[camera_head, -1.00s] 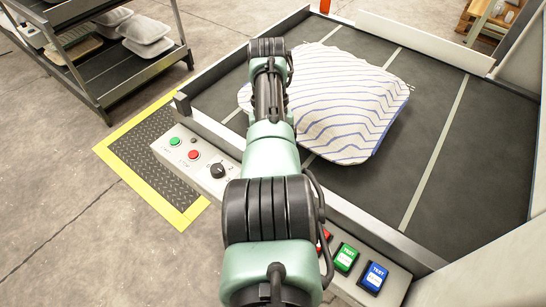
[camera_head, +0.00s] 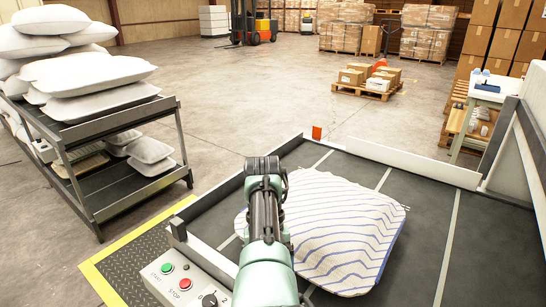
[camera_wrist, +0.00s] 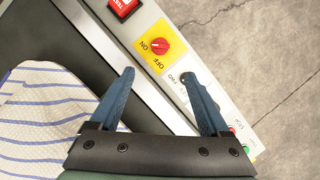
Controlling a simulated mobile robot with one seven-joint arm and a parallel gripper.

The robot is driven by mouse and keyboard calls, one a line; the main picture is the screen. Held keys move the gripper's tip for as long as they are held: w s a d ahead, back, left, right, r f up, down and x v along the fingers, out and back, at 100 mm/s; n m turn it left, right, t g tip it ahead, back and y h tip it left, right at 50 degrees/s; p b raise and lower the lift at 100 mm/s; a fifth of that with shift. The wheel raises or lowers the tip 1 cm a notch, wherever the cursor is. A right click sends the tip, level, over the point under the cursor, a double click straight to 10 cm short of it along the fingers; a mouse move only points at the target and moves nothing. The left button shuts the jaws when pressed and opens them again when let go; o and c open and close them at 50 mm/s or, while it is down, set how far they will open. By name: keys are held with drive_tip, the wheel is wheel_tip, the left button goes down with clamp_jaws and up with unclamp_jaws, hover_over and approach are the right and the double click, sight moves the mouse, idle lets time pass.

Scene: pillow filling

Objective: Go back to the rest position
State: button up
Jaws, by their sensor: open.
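My gripper (camera_wrist: 160,102) is open and empty in the wrist view, its two blue fingers apart. It hangs above the edge of the machine's control panel (camera_wrist: 170,65), which carries a red knob on a yellow plate (camera_wrist: 160,45). A white pillow with blue stripes (camera_head: 335,225) lies on the dark table surface (camera_head: 420,200) in the head view. It also shows at the left of the wrist view (camera_wrist: 45,115), beside the gripper. In the head view the gripper's fingers are hidden by my arm.
A shelf rack (camera_head: 125,170) with stacked white pillows (camera_head: 90,75) stands at the left. The table has a raised rim (camera_head: 415,163). A green button (camera_head: 167,267) and a red button (camera_head: 185,284) sit on the front panel. Open floor (camera_head: 260,95) lies behind, with pallets of boxes (camera_head: 370,82) farther back.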

drive_tip(key=w+a+r+t, duration=0.1)
drive_tip(key=w+r+t, duration=0.25)
drive_tip(key=w, duration=0.25)
drive_tip(key=w+a+r+t, duration=0.1)
drive_tip(key=w+r+t, duration=0.1)
drive_tip(key=w+t, duration=0.4)
drive_tip(key=w+r+t+y, duration=0.15)
drive_tip(key=r+t, duration=0.25)
drive_tip(key=r, duration=0.4)
drive_tip(key=w+r+t, duration=0.2)
drive_tip(key=r+t, duration=0.2)
drive_tip(key=r, duration=0.4)
drive_tip(key=s+d+r+m+t, duration=0.1)
drive_tip(key=s+r+t, duration=0.35)
drive_tip(key=r, duration=0.45)
drive_tip(key=s+r+t, duration=0.3)
drive_tip(key=s+r, duration=0.3)
drive_tip(key=r, duration=0.3)
drive_tip(key=s+d+r+t+p, duration=0.1)
drive_tip(key=s+r+t, duration=0.2)
drive_tip(key=s+r, duration=0.5)
drive_tip(key=s+d+r+t+p, duration=0.1)
drive_tip(key=s+r+t, duration=0.35)
drive_tip(key=s, duration=0.65)
wheel_tip(320, 180, up, 14)
drive_tip(key=p, duration=1.3)
drive_tip(key=shift+w+a+r+m+g+h+p, duration=0.15)
drive_tip(key=shift+w+r+m+g+h+p, duration=0.05)
drive_tip(key=shift+w+m+g+h+p, duration=0.2)
drive_tip(key=shift+s+f, duration=0.15)
